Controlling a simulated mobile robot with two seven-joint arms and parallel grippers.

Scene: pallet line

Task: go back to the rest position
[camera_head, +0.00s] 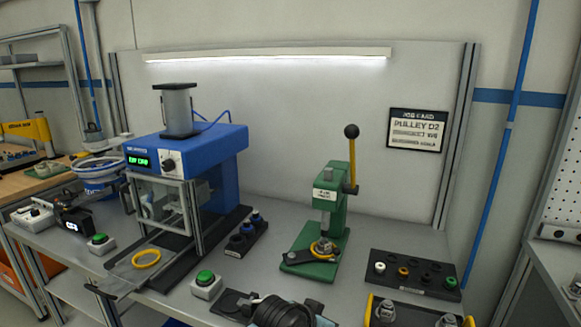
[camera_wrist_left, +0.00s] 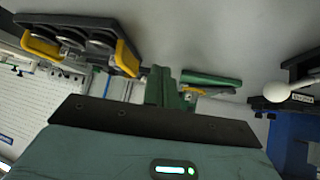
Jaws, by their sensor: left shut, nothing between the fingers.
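My left gripper (camera_wrist_left: 155,122) shows in the left wrist view as a dark bar across the front of its teal body. It is shut with nothing held, and its fingertips are not clearly visible. In the head view, a dark ribbed part with teal beside it, apparently my left arm, shows at the bottom edge in front of the green press (camera_head: 325,235). The wrist view shows the press (camera_wrist_left: 160,88) beyond the gripper, with a gap of bench. My right gripper is in neither view.
A blue machine (camera_head: 215,150) stands at the left of the bench, with a yellow ring (camera_head: 146,258) before it. A dark parts tray (camera_head: 414,273) lies right of the press. A yellow-handled carrier (camera_head: 372,305) stands at the front right. Green-button boxes (camera_head: 206,285) sit near the front.

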